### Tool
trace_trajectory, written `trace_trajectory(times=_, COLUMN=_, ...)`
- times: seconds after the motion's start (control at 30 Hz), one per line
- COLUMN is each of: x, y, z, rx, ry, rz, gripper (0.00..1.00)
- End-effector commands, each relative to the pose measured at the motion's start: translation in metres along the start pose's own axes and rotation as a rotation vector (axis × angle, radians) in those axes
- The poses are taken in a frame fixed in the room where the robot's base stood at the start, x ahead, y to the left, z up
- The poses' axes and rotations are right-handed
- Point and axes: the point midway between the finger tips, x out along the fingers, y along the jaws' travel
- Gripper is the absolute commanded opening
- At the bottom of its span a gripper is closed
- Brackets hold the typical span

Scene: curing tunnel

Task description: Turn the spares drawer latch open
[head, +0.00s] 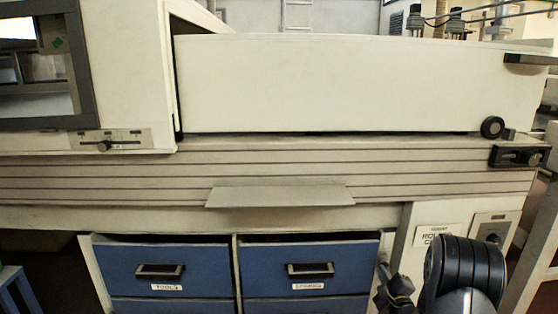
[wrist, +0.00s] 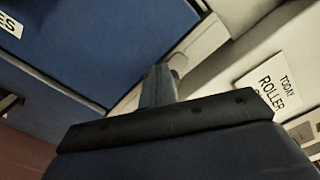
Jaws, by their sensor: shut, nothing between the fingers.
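The spares drawer (head: 305,268) is the right one of two blue drawers under the machine in the head view. It has a dark handle and a white label. My gripper is dark and partly cut off in the head view (head: 394,288).
The tools drawer (head: 165,270) is on the left. A grey shelf plate (head: 280,195) juts out above the drawers. A panel with a "ROLLER" sign (head: 437,238) stands right of the drawers; the sign also shows in the wrist view (wrist: 272,86).

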Motion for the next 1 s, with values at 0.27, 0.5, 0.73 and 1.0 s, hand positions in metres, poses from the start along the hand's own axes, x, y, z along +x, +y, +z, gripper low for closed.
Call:
trace_trajectory(times=0.27, x=0.000, y=-0.001, z=0.005, rx=0.000, ry=-0.001, rz=0.000, gripper=0.00)
trace_trajectory(times=0.5, x=-0.008, y=-0.001, z=0.007, rx=0.001, ry=0.001, rz=0.000, gripper=0.00)
trace_trajectory(times=0.73, x=-0.036, y=-0.001, z=0.007, rx=0.000, ry=0.002, rz=0.000, gripper=0.00)
trace_trajectory(times=1.0, x=-0.059, y=-0.001, z=0.008, rx=0.000, ry=0.001, rz=0.000, gripper=0.00)
